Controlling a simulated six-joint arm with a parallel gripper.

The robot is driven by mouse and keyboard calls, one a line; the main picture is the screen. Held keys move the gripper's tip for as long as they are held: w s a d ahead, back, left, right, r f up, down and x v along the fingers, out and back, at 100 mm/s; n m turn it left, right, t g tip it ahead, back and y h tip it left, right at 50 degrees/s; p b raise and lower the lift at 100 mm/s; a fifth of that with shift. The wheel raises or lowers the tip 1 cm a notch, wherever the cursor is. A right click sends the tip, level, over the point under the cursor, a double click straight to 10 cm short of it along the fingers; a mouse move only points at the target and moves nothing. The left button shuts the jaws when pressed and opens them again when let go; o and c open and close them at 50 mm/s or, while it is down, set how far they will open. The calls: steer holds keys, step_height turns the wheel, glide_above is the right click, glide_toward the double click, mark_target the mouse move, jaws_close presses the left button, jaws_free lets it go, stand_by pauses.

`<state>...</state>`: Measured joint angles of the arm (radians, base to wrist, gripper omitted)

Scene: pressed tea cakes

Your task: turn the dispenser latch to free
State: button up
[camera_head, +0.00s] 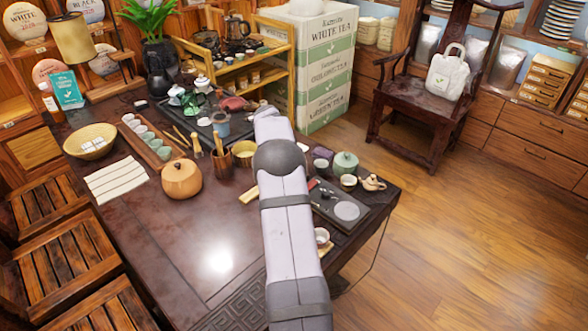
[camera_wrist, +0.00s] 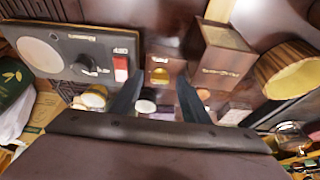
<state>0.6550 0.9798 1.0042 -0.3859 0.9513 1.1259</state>
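My gripper (camera_wrist: 160,80) shows in the wrist view as two dark fingers spread apart, with no object clearly held between them. Just past the fingertips stands a small reddish wooden box (camera_wrist: 162,60) with a gold-framed opening. To its left lies a dark panel (camera_wrist: 72,32) with a pale round plate, a black knob (camera_wrist: 88,66) and a red switch (camera_wrist: 121,69). In the head view my arm hides the gripper; the panel (camera_head: 327,207) lies right of the arm.
A larger wooden box (camera_wrist: 214,62) and a ribbed bowl (camera_wrist: 288,70) stand right of the fingers in the wrist view. Small cups crowd below the fingertips. In the head view, a green lidded jar (camera_head: 345,163) and a teapot (camera_head: 373,183) stand near the table's right edge.

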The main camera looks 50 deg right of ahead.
steer(key=b+v, duration=0.1)
steer(key=v, duration=0.6)
steer(key=shift+r, duration=0.2)
stand_by(0.5)
